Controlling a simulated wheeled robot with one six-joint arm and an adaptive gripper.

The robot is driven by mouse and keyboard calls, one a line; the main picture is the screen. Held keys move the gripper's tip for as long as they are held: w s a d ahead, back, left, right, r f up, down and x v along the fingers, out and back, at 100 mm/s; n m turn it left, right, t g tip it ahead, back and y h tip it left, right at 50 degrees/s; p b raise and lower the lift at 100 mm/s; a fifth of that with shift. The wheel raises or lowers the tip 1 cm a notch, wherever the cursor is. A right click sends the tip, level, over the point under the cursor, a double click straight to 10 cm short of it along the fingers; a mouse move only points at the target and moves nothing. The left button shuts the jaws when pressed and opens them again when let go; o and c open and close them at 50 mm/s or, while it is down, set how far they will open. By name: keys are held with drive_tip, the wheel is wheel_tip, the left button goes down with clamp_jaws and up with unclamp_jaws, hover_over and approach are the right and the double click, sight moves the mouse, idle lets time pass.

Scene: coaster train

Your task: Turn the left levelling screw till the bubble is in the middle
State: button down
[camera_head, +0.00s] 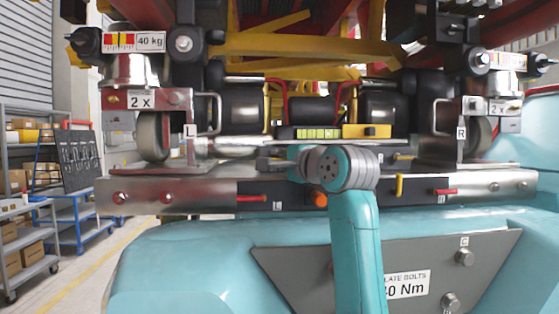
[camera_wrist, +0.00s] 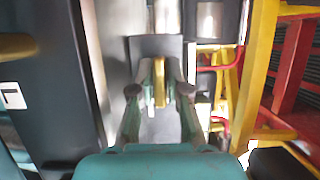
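A spirit level with a yellow-green vial (camera_head: 310,133) sits in the middle of the machine in the head view. The vial has dark marks, but the bubble is too small to make out. My gripper (camera_head: 263,164) points left, just below and left of the vial. In the wrist view, the fingertips of my gripper (camera_wrist: 160,72) stand a little apart, one on each side of a narrow brass-coloured piece (camera_wrist: 160,90). I cannot tell whether they touch it or whether it is the left levelling screw. In the head view my gripper hides that spot.
Metal brackets with an L plate (camera_head: 190,131) and an R plate (camera_head: 461,132) stand at either side. A steel beam (camera_head: 170,195) with red handles runs below my gripper. Yellow and red frames hang above. Shelves (camera_head: 20,200) stand far left.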

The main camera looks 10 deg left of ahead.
drive_tip(key=n+h, duration=0.1)
drive_tip(key=n, duration=0.2)
drive_tip(key=shift+g, duration=0.4)
drive_tip(key=n+h, duration=0.2)
drive_tip(key=n, duration=0.1)
drive_tip(key=shift+g, duration=0.3)
drive_tip(key=n+h, duration=0.1)
drive_tip(key=n, duration=0.1)
drive_tip(key=shift+n, duration=0.4)
drive_tip(key=shift+n+h, duration=1)
drive_tip(key=shift+n, duration=0.2)
drive_tip(key=c, duration=1.5)
unclamp_jaws()
